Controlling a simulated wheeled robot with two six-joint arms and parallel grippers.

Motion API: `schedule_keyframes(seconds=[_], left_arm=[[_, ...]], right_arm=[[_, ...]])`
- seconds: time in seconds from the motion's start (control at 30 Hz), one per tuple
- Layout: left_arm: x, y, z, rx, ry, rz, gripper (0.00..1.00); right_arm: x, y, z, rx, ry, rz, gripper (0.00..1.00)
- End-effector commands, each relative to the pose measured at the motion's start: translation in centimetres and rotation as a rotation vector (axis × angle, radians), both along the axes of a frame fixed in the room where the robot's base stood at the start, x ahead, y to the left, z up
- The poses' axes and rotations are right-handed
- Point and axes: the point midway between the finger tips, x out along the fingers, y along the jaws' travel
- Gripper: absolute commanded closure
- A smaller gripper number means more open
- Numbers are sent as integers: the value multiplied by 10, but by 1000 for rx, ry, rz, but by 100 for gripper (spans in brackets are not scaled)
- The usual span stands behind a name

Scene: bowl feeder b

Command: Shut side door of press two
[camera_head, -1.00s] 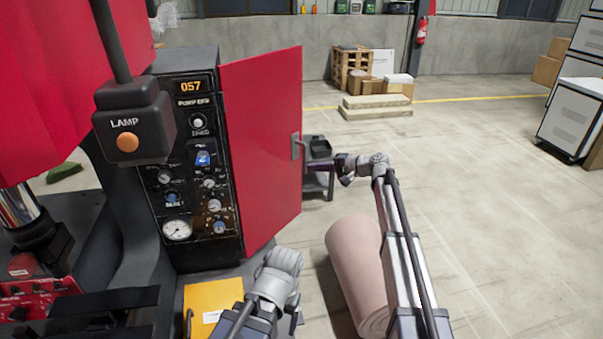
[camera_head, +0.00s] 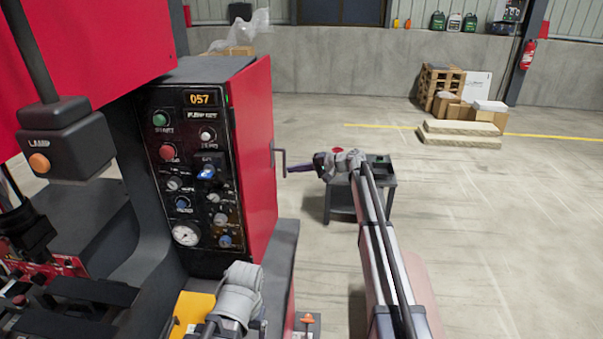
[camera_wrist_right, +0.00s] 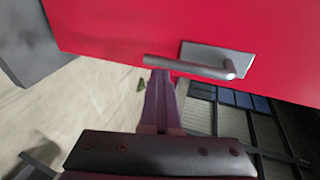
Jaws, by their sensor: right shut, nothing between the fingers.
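The red side door (camera_head: 262,150) of the press cabinet stands along the cabinet's right side, seen at a steep angle. I cannot tell whether it is fully flush. Its grey lever handle (camera_head: 280,162) sticks out from the door face. My right gripper (camera_head: 290,169) is shut and empty, with its tips beside the handle. In the right wrist view, the closed fingertips (camera_wrist_right: 159,76) are at the handle bar (camera_wrist_right: 185,67), near its free end, in front of the red door (camera_wrist_right: 130,25). I cannot tell whether they touch. Only my left arm's wrist shows at the bottom; its gripper is hidden.
The control panel (camera_head: 190,165) with knobs and a 057 display faces me. A small grey cart (camera_head: 385,190) stands behind my right wrist. Open floor lies to the right, with a pallet and boxes (camera_head: 460,100) far back.

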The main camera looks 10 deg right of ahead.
Motion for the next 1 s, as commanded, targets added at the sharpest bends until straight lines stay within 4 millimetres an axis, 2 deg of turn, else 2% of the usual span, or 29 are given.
schedule_keyframes(seconds=[0.1, 0.33, 1.0], left_arm=[[0, 0, 0, 0, 0, 0, 18], [0, 0, 0, 0, 0, 0, 18], [0, 0, 0, 0, 0, 0, 18]], right_arm=[[7, 12, 0, 1, 0, 0, 100], [14, 22, 0, 1, 0, -6, 100], [16, 21, 0, 1, -1, -7, 100]])
